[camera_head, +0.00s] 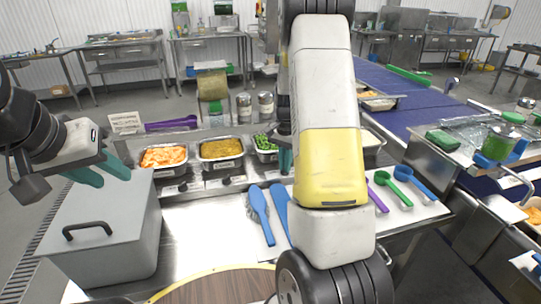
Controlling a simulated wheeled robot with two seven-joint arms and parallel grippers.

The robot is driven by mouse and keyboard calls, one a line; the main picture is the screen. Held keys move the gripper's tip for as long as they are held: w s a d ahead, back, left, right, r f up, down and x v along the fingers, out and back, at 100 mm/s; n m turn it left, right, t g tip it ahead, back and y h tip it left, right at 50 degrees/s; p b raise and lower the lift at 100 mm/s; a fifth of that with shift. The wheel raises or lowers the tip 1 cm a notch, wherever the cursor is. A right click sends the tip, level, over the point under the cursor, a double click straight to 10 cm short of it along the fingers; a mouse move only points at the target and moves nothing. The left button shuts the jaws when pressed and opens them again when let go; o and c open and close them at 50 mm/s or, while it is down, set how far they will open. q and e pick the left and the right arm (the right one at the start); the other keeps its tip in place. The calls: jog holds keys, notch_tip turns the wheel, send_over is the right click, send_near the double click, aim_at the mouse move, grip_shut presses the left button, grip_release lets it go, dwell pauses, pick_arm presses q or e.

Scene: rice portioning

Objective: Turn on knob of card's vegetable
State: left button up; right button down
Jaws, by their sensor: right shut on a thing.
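A small white card (125,122) stands behind the counter at the left; its print is too small to read. Metal pans of orange pieces (163,157), yellow-brown food (221,149) and green peas (265,143) sit in a row. Small dark knobs (183,187) are on the front below the pans. My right gripper (285,160) is mostly hidden behind my arm, with teal fingers at the right side of the peas pan's front. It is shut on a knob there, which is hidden. My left gripper (112,172) is open and empty above the grey lidded box.
The grey box (105,225) with a black handle stands at front left. Blue utensils (261,213), a purple spoon (376,197) and a green spoon (394,188) lie on the counter. A round wooden board (210,287) is at the front. Two shakers (265,104) stand behind the pans.

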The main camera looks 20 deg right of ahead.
jog(key=c, duration=1.5)
grip_release()
jog(key=shift+c, duration=0.2)
jog(key=shift+r, duration=0.1)
notch_tip(320, 180, up, 8)
jog(key=shift+f, duration=0.2)
jog(key=shift+r, duration=0.15)
jog(key=s+a+r+n+t+y, duration=0.25)
jog(key=s+a+r+n, duration=0.25)
jog(key=s+a+r, duration=0.5)
jog(key=s+a+r+n+t, duration=0.2)
jog(key=s+r, duration=0.1)
jog(key=s, duration=0.4)
jog(key=s+a+r+n+t, duration=0.1)
jog(key=s+a+r+n, duration=0.1)
jog(key=s, duration=0.5)
jog(key=shift+s+r+n+t, duration=0.3)
jog(key=shift+r+n+t, duration=0.1)
jog(key=shift+n, duration=0.3)
